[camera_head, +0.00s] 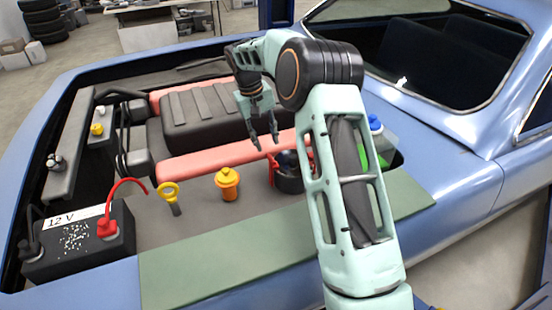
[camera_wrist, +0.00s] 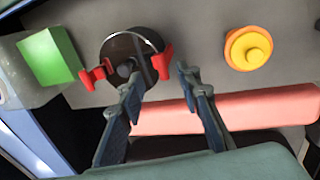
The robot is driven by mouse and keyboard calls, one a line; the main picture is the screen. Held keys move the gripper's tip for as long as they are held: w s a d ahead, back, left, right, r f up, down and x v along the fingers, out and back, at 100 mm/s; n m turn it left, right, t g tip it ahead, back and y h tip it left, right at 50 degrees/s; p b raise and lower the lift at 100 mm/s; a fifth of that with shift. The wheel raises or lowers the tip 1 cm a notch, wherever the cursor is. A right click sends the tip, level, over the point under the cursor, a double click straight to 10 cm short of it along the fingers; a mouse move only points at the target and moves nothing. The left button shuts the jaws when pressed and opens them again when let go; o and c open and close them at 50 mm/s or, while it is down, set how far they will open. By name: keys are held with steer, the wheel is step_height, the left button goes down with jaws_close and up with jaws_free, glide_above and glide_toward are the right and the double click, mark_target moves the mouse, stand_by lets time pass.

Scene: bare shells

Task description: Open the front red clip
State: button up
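A round black housing (camera_head: 289,182) with a handle and red clips stands in the engine bay, partly hidden by my arm in the head view. It also shows in the wrist view (camera_wrist: 118,50). One red clip (camera_wrist: 161,62) is on its right side there, another (camera_wrist: 95,76) on its left. In the head view a red clip (camera_head: 273,168) shows on the housing's left side. My gripper (camera_head: 266,145) is open and empty, pointing down above and behind that clip. In the wrist view the right clip appears between the fingertips (camera_wrist: 157,76); I see no contact. I cannot tell which clip is the front one.
A yellow-orange cap (camera_head: 229,184) and a yellow dipstick ring (camera_head: 169,192) stand left of the housing. A black 12 V battery (camera_head: 80,243) sits further left. A red-and-black engine cover (camera_head: 205,118) lies behind. A blue-capped tank (camera_head: 376,124) stands to the right.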

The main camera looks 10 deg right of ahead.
mark_target(272, 161)
steer(key=f, duration=0.3)
steer(key=d+f, duration=0.1)
steer(key=f, duration=0.3)
steer(key=d+f+p, duration=0.1)
steer(key=f, duration=0.2)
steer(key=shift+w+f, duration=0.3)
steer(key=shift+f, duration=0.05)
